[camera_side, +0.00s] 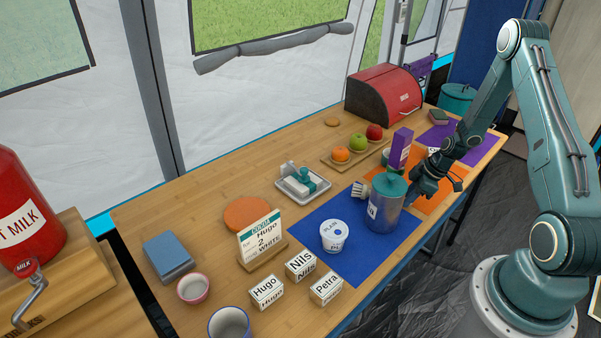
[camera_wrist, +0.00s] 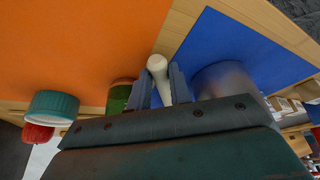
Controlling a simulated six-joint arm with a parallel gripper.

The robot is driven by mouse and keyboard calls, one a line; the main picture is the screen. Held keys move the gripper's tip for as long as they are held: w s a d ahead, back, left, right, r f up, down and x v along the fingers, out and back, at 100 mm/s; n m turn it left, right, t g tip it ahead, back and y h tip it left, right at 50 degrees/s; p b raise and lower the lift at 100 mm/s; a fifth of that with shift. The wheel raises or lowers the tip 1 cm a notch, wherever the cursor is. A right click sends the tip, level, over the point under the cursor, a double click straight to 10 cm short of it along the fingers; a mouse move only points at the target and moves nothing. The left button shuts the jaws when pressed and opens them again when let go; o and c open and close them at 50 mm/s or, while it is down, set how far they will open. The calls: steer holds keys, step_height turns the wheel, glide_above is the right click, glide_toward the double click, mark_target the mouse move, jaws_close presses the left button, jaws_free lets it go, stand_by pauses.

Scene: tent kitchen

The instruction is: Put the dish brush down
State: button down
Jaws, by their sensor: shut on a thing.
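The dish brush is in my gripper (camera_side: 424,180). Its white bristled head (camera_side: 361,190) shows in the side view just left of the blue-grey canister, which hides the handle. In the wrist view, my gripper's two fingers (camera_wrist: 161,82) are closed on the pale, round-ended handle (camera_wrist: 157,66). The handle lies over the bare wood strip between the orange mat (camera_wrist: 70,45) and the blue mat (camera_wrist: 235,42). How high the brush is above the table I cannot tell.
The canister (camera_side: 383,208) with a teal lid and a white tub (camera_side: 334,236) stand on the blue mat. A purple carton (camera_side: 400,149) stands behind my gripper.

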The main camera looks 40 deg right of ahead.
step_height(320, 180, up, 19)
steer(key=shift+r, duration=0.2)
stand_by(0.6)
stand_by(0.5)
steer(key=w+a+m+h, duration=0.1)
steer(key=w+a+m, duration=0.2)
steer(key=a, duration=0.9)
steer(key=w+a+m+h, duration=0.1)
steer(key=w+a+m, duration=0.2)
steer(key=w+a, duration=0.4)
steer(key=a, duration=0.5)
steer(key=shift+a+m+t+h, duration=0.25)
steer(key=shift+m+t+h, duration=0.05)
steer(key=shift+m+t, duration=0.1)
steer(key=shift+f, duration=0.15)
